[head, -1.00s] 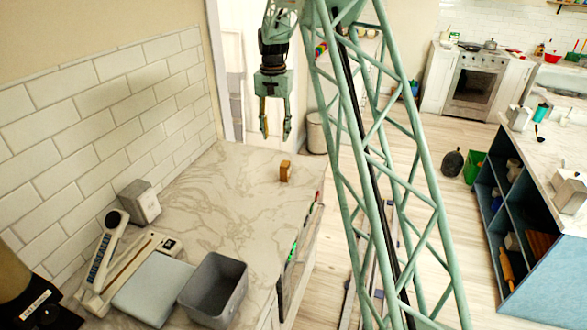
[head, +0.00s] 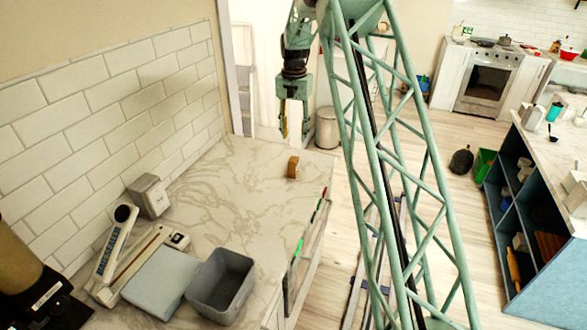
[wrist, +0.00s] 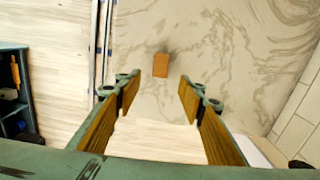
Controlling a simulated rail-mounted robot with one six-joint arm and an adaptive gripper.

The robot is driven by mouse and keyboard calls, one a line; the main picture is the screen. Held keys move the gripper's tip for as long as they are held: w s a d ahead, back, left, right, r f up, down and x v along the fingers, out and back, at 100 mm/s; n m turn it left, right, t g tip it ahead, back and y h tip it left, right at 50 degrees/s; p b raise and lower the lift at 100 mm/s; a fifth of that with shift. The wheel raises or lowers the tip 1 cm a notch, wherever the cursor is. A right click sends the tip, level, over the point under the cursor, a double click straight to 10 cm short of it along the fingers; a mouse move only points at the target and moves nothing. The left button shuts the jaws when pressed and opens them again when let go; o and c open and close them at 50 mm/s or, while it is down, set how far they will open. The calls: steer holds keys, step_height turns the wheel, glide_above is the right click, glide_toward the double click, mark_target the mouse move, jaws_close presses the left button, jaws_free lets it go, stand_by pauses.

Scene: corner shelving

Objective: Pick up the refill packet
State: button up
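A small orange-brown block, which I take to be the refill packet (head: 293,167), stands on the marble counter (head: 225,195) towards its far end. In the wrist view the packet (wrist: 161,65) shows just beyond the fingertips, centred between them. My gripper (head: 294,132) hangs fingers down above the far end of the counter. In the wrist view my gripper (wrist: 158,92) is open, with a wide gap between its wood-coloured finger pads. It is empty and apart from the packet.
A grey bin (head: 221,286), a pale blue flat-topped item (head: 160,280), a long-handled device (head: 115,245) and a grey box (head: 149,196) stand at the counter's near left. A tiled wall (head: 100,130) borders the left side. The counter around the packet is clear.

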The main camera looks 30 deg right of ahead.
glide_above(293, 159)
steer(key=f, duration=0.7)
steer(key=shift+d+f, duration=0.2)
steer(key=shift+f, duration=0.15)
steer(key=shift+s+f, duration=0.1)
steer(key=shift+a+f+p, duration=0.2)
steer(key=shift+f+p, duration=0.25)
steer(key=shift+f, duration=2.1)
steer(key=shift+c, duration=0.3)
steer(key=c, duration=0.9)
steer(key=shift+r, duration=0.15)
steer(key=shift+s+r, duration=0.1)
steer(key=shift+r, duration=1.6)
steer(key=s+a, duration=0.1)
steer(key=s, duration=0.4)
steer(key=s+a+r+b, duration=0.1)
steer(key=s+a, duration=0.1)
steer(key=s, duration=0.3)
steer(key=s+a+b, duration=0.1)
steer(key=s+a, duration=0.1)
steer(key=s, duration=0.3)
steer(key=shift+a+r, duration=0.15)
steer(key=shift+r, duration=0.05)
